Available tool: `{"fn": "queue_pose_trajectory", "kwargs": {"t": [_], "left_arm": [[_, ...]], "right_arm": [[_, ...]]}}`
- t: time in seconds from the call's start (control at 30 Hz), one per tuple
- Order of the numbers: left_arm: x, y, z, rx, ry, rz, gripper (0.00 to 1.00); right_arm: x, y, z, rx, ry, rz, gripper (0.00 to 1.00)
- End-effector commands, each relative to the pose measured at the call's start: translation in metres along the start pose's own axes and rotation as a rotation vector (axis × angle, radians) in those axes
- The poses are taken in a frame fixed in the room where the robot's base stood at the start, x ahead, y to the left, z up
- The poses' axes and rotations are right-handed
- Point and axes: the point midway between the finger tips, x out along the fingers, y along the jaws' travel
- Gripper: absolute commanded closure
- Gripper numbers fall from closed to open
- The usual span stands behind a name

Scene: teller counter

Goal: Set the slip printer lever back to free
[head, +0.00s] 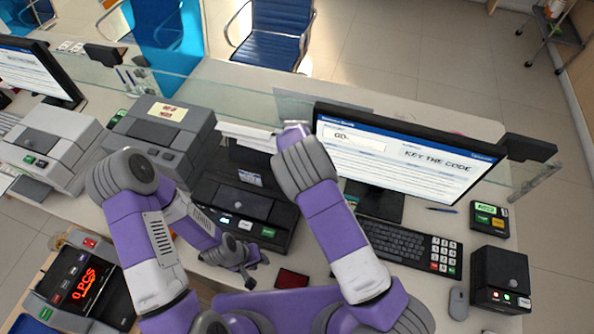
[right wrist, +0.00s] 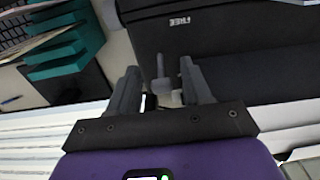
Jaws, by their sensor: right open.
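The black slip printer (head: 275,212) stands left of the monitor, with small buttons along its front. In the head view my right arm hides these fingers. My left gripper (head: 247,266) is low in front of the printer; its finger opening is unclear.
The monitor (head: 400,155) and keyboard (head: 395,245) stand to the right. A grey machine (head: 160,130) stands to the left. A glass screen (head: 240,95) runs behind. A dark red pad (head: 291,279) lies in front. Teal trays (right wrist: 65,50) show in the right wrist view.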

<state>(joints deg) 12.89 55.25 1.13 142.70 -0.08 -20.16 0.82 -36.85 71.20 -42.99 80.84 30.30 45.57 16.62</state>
Motion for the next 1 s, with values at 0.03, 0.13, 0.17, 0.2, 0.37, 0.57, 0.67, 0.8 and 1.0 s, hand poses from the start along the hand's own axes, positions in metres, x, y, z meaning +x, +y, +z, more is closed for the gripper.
{"fn": "queue_pose_trajectory", "kwargs": {"t": [0.03, 0.13, 0.17, 0.2, 0.37, 0.57, 0.67, 0.8, 1.0], "left_arm": [[0.0, 0.0, 0.0, 0.0, 0.0, 0.0, 0.66], [0.0, 0.0, 0.0, 0.0, 0.0, 0.0, 0.66], [0.0, 0.0, 0.0, 0.0, 0.0, 0.0, 0.66], [0.0, 0.0, 0.0, 0.0, 0.0, 0.0, 0.66], [0.0, 0.0, 0.0, 0.0, 0.0, 0.0, 0.66], [0.0, 0.0, 0.0, 0.0, 0.0, 0.0, 0.66], [0.001, 0.0, 0.0, 0.0, 0.0, 0.0, 0.66], [0.004, -0.001, 0.0, 0.0, 0.0, 0.0, 0.66], [0.011, -0.004, 0.0, 0.0, 0.0, 0.0, 0.66]], "right_arm": [[0.0, 0.0, 0.0, 0.0, 0.0, 0.0, 0.51], [0.0, 0.0, 0.0, 0.0, 0.0, 0.0, 0.51], [0.0, 0.0, 0.0, 0.0, 0.0, 0.0, 0.53], [0.0, 0.0, 0.0, 0.0, 0.0, 0.0, 0.59], [0.0, 0.0, 0.0, 0.0, 0.0, 0.0, 0.83], [0.0, 0.0, 0.0, 0.0, 0.001, 0.0, 1.0], [0.0, 0.0, 0.001, 0.0, 0.011, -0.001, 1.0], [0.0, 0.0, 0.004, -0.002, 0.048, 0.0, 1.0], [0.001, -0.001, 0.012, -0.003, 0.166, 0.0, 1.0]]}}
